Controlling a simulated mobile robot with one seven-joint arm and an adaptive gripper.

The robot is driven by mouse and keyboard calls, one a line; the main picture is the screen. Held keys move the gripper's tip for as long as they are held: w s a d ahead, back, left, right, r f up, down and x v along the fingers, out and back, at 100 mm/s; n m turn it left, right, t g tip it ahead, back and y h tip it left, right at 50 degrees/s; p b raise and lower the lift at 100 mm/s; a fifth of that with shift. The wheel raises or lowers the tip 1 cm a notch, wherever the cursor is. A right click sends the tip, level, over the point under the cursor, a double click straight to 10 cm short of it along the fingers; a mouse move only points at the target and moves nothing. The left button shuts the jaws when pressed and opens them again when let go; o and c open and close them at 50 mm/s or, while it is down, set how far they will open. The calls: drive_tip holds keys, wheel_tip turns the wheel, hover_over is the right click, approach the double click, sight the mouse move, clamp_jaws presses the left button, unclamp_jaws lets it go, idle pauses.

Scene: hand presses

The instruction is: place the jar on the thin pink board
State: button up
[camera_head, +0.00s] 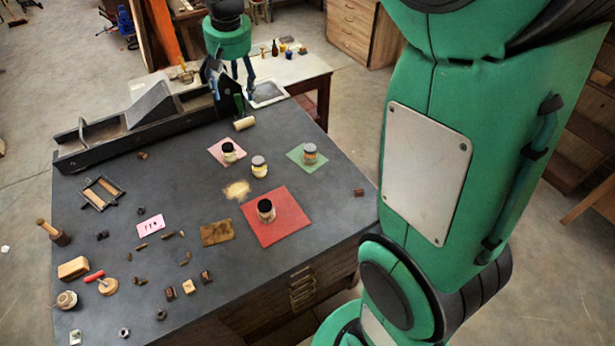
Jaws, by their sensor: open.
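A thin pink board (216,158) lies on the dark worktop, with a dark-lidded jar (228,153) standing upright on it. A jar with a yellowish band (259,167) stands on the bare worktop just right of the pink board. A greyish-lidded jar (309,154) stands on a green board (296,157), and a black-lidded jar (266,211) on a larger red board (285,228). Which jar is meant cannot be told. My gripper (236,82) is open beyond the far edge of the worktop, behind and above the jars. It appears empty; its fingertips are partly hard to make out.
A long dark press bed (125,136) runs along the far side, with a pale roller (244,123) near its end.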

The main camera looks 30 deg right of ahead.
drive_tip(key=s+r+t, duration=0.1)
drive_tip(key=s+r, duration=0.1)
drive_tip(key=s, duration=0.7)
drive_tip(key=s+r, duration=0.3)
drive_tip(key=s, duration=0.6)
drive_tip(key=s+f+t, duration=0.1)
drive_tip(key=s+f, duration=0.1)
drive_tip(key=s, duration=0.7)
drive_tip(key=s+f, duration=0.3)
drive_tip(key=s, duration=0.7)
drive_tip(key=shift+d+m+t, duration=0.25)
drive_tip(key=shift+m+t, duration=0.15)
wheel_tip(320, 180, down, 14)
drive_tip(key=b, duration=1.3)
drive_tip(key=shift+r+b, duration=0.15)
drive_tip(key=shift+b, duration=0.25)
